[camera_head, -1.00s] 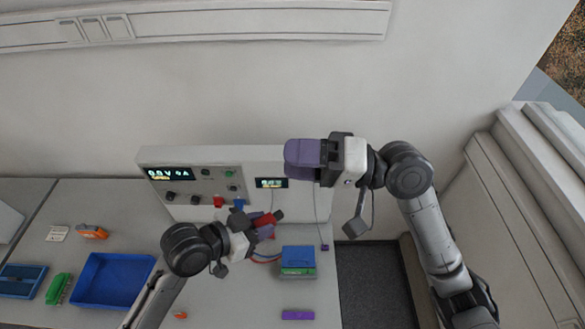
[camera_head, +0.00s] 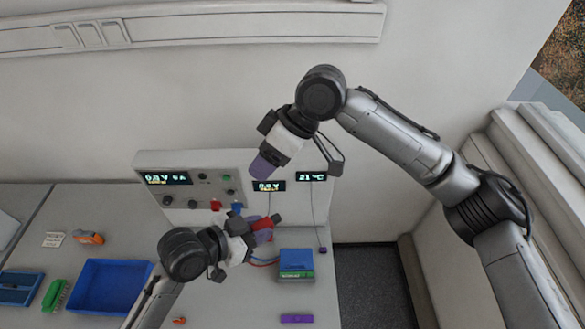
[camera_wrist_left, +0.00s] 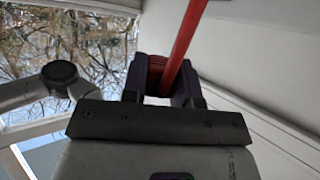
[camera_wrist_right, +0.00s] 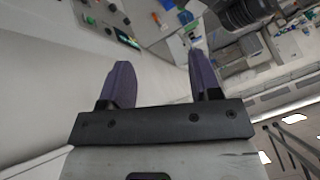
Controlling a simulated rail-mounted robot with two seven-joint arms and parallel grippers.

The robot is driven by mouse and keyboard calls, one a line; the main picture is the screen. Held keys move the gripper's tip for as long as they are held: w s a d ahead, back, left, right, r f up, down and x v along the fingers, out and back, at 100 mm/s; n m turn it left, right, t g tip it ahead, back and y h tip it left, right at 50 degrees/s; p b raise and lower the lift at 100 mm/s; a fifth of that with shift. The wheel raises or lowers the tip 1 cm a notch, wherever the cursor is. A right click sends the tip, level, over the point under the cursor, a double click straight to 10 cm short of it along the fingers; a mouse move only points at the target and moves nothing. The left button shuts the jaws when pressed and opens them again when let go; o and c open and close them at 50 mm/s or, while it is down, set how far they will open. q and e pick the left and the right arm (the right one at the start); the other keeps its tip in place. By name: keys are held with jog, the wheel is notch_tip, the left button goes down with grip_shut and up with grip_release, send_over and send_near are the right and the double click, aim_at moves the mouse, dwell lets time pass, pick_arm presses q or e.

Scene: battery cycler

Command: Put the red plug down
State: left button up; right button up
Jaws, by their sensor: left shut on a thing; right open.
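The red plug (camera_head: 264,224) is held in my left gripper (camera_head: 258,229), just in front of the grey cycler panel (camera_head: 190,160). In the left wrist view the purple fingers (camera_wrist_left: 162,82) are shut on the red plug (camera_wrist_left: 157,70), and a red lead runs up out of them. My right gripper (camera_head: 263,164) is up by the top of the panel, to the right of its middle. In the right wrist view its purple fingers (camera_wrist_right: 162,85) are apart with nothing between them.
A blue battery block (camera_head: 296,259) with a green base stands on the bench to the right. A blue tray (camera_head: 108,288), a green piece (camera_head: 55,294) and an orange piece (camera_head: 88,238) lie to the left. A purple piece (camera_head: 297,318) lies at the front.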

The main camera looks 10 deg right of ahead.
aim_at(274, 218)
jog(key=s+d+f+n+g+h, duration=0.25)
jog(key=d+n, duration=0.25)
jog(key=n, duration=0.6)
jog(key=shift+t+h, duration=0.25)
jog(key=x, duration=0.8)
jog(key=w+x, duration=0.1)
jog(key=x, duration=0.3)
jog(key=shift+a, duration=0.2)
jog(key=c, duration=0.6)
jog(key=o, duration=0.6)
jog(key=shift+r, duration=0.15)
jog(key=v, duration=1.1)
jog(key=shift+r, duration=0.3)
